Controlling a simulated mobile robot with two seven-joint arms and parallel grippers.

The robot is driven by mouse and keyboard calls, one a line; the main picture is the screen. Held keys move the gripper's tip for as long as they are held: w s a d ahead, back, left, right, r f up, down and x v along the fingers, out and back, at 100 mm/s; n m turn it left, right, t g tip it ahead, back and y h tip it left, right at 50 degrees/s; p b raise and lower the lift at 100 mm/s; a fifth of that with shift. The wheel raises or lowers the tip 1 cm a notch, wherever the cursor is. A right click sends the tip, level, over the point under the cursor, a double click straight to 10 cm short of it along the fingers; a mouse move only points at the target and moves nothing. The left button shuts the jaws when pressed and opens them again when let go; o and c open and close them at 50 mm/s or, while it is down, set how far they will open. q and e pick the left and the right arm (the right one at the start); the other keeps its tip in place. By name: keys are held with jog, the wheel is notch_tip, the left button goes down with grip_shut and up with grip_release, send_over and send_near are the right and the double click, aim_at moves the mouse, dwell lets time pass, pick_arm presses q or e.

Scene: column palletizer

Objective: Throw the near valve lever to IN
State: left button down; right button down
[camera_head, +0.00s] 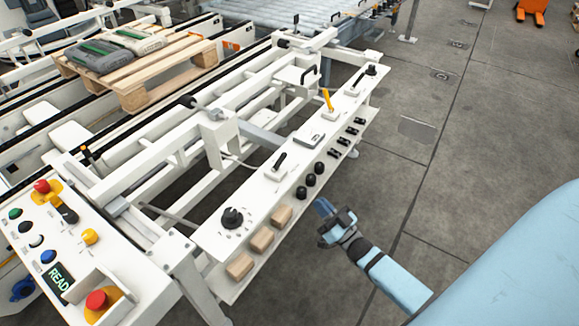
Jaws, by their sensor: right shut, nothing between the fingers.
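A long white panel carries a row of controls. The near black lever (279,162) stands on a white plate on it, its handle tilted up and to the right. Its markings are too small to read, so I cannot tell which end is IN. A second black lever (357,80) sits near the panel's far end, with a yellow lever (328,100) between them. My right gripper (322,207) is shut and empty, to the right of the panel's front edge and apart from the near lever. My left gripper is out of view.
A black rotary knob (232,217) sits at the panel's near end. Wooden blocks (262,240) and black round knobs (310,179) line its front edge. A button console (75,240) stands at left, a pallet (145,90) behind. The floor (460,180) at right is clear.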

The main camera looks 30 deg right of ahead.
aim_at(279, 162)
dwell(0.3)
jog(key=x, duration=1.4)
jog(key=shift+r, duration=0.1)
jog(key=shift+r, duration=0.1)
